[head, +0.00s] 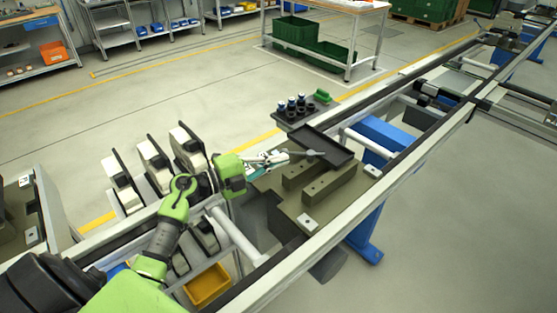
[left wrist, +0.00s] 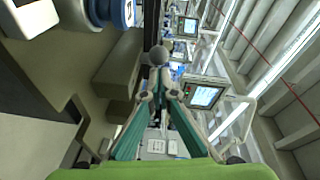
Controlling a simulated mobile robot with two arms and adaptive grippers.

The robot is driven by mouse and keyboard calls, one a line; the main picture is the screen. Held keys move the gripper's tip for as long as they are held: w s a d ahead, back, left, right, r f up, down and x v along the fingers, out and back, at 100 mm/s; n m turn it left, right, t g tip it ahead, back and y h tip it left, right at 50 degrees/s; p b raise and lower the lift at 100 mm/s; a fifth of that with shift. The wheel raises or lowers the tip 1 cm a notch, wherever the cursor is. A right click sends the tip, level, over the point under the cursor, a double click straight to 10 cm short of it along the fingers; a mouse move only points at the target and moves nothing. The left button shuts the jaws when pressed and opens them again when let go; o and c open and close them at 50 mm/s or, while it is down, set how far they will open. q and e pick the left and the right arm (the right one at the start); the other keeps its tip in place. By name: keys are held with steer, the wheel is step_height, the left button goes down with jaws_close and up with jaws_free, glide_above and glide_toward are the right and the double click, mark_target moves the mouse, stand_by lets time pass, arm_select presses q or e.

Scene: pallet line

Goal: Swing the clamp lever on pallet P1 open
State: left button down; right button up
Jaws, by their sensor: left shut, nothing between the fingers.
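Pallet P1 is probably the olive plate (head: 292,214) with two raised blocks on the conveyor. A thin grey lever (head: 310,153) lies at its far side, beside a dark flat tray (head: 335,149). My left gripper (head: 284,156) reaches in from the left, its fingertips close to the lever's left end. In the left wrist view, a grey ball knob (left wrist: 158,55) shows just beyond the fingertips of my left gripper (left wrist: 159,96). The fingers are closed with nothing between them. I cannot tell whether they touch the lever. My right gripper is out of view.
A dark holder (head: 285,117) with blue-topped pegs and a green piece (head: 322,96) stand behind the pallet. Black-and-white units (head: 155,165) line up to the left. A yellow bin (head: 208,286) sits below my arm. Conveyor rails (head: 400,140) run toward the upper right.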

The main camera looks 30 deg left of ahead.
arm_select(q)
steer(key=shift+w+a+f+m+g+h+b, duration=0.15)
steer(key=shift+a+m+g+h+b, duration=0.2)
steer(key=shift+b, duration=0.35)
steer(key=shift+w+a+m+g+h+b, duration=0.15)
steer(key=shift+m+h+b, duration=0.1)
steer(key=shift+h+b, duration=0.35)
steer(key=w+a+m+g+h+b, duration=0.1)
steer(key=b, duration=0.1)
steer(key=w+a+m+g+b, duration=0.1)
steer(key=b, duration=0.2)
steer(key=shift+w+f+h, duration=0.2)
steer(key=shift+h, duration=0.15)
steer(key=shift+w+a+r+b, duration=0.15)
steer(key=shift+w+a+b, duration=0.1)
steer(key=shift+w+b, duration=0.25)
steer(key=shift+w+a+r+b, duration=0.1)
steer(key=shift+w+a+b, duration=0.1)
steer(key=shift+w+b, duration=0.3)
steer(key=shift+w+a+b, duration=0.15)
steer(key=shift+w+b, duration=0.3)
steer(key=shift+w, duration=0.3)
steer(key=shift+w+a+b, duration=0.1)
steer(key=shift+w+b, duration=0.35)
steer(key=shift+w, duration=0.25)
steer(key=shift+w+r, duration=0.1)
